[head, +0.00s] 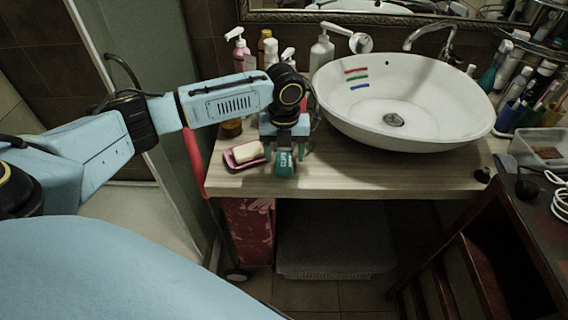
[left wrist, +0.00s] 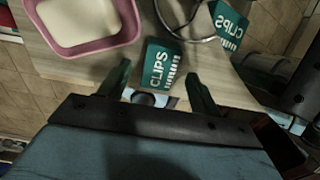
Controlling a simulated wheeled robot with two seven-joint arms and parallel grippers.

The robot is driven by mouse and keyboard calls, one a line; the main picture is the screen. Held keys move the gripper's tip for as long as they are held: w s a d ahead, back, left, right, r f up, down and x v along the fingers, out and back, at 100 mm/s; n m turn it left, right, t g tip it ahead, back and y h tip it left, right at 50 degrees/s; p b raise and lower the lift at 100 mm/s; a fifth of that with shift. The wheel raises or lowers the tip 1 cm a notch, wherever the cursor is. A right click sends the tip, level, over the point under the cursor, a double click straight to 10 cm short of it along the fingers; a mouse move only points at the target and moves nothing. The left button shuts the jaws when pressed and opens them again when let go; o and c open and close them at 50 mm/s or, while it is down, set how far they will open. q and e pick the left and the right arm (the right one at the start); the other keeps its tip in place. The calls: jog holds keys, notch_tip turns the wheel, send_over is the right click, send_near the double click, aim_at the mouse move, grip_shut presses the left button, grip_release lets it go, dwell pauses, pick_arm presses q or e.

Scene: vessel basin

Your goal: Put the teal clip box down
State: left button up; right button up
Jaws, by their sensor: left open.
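The teal clip box (head: 284,164) with white lettering is at the front edge of the wooden counter, right of the pink soap dish. In the left wrist view the teal clip box (left wrist: 160,66) lies just beyond and between my fingertips. My left gripper (head: 287,152) points down over the box, with its fingers apart on either side. It also shows in the left wrist view (left wrist: 158,78), open; whether a finger touches the box I cannot tell. A second teal patch marked CLIPS (left wrist: 230,26) shows further right there. My right gripper is not in view.
The pink soap dish (head: 231,160) with pale soap (head: 248,151) is close left of the gripper. A white basin (head: 334,106) stands to the right. Bottles (head: 321,52) stand behind. The counter front (head: 370,186) below the basin is bare.

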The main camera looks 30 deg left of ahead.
pick_arm(q)
jog(key=shift+f, duration=1.45)
jog(key=c, duration=1)
jog(key=shift+c, duration=0.4)
jog(key=shift+r, duration=0.2)
